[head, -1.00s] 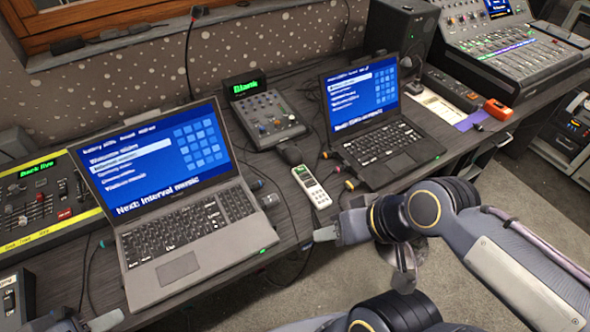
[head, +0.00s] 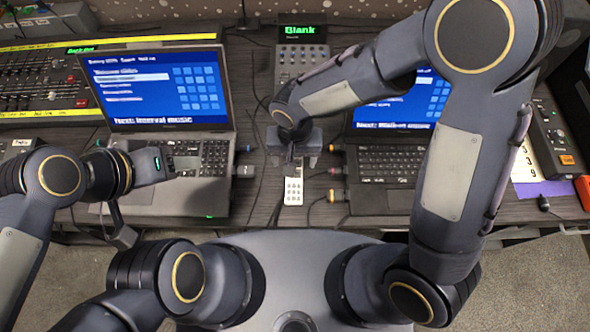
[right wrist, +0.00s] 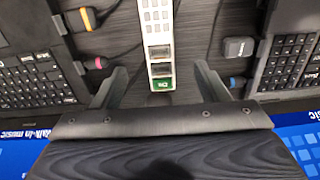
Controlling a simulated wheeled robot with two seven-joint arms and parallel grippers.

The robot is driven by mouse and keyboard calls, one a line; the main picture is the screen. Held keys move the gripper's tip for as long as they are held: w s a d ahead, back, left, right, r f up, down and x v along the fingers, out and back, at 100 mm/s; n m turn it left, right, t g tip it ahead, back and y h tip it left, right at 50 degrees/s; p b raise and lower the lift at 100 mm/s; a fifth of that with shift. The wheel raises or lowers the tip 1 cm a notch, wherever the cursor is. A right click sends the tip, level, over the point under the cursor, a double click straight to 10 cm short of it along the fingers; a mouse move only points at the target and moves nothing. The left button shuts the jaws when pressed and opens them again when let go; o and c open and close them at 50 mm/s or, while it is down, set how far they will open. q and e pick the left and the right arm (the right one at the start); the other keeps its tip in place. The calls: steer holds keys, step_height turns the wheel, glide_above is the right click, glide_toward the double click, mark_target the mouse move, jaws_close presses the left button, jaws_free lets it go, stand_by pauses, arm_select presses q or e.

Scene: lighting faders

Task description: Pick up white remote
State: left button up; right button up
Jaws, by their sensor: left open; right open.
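The white remote (head: 293,191) lies on the dark desk between the two laptops, its far end hidden under my right gripper in the head view. My right gripper (head: 295,160) is open above that end. In the right wrist view the white remote (right wrist: 155,30) runs lengthwise between the two spread fingers of the right gripper (right wrist: 158,75), with clear gaps on both sides. Its end with a small green screen is nearest the palm. My left gripper (head: 160,164) is open and empty over the left laptop's keyboard.
The left laptop (head: 215,157) and the right laptop (head: 372,165) flank the remote closely. Plugs and cables (head: 333,195) lie on both sides of it. A small mixer marked "Blank" (head: 300,58) stands behind. An orange box (head: 583,190) is at the far right.

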steer(key=f, duration=0.5)
steer(key=w+f+p, duration=0.1)
steer(key=f, duration=0.2)
steer(key=shift+f, duration=0.15)
steer(key=c, duration=1.2)
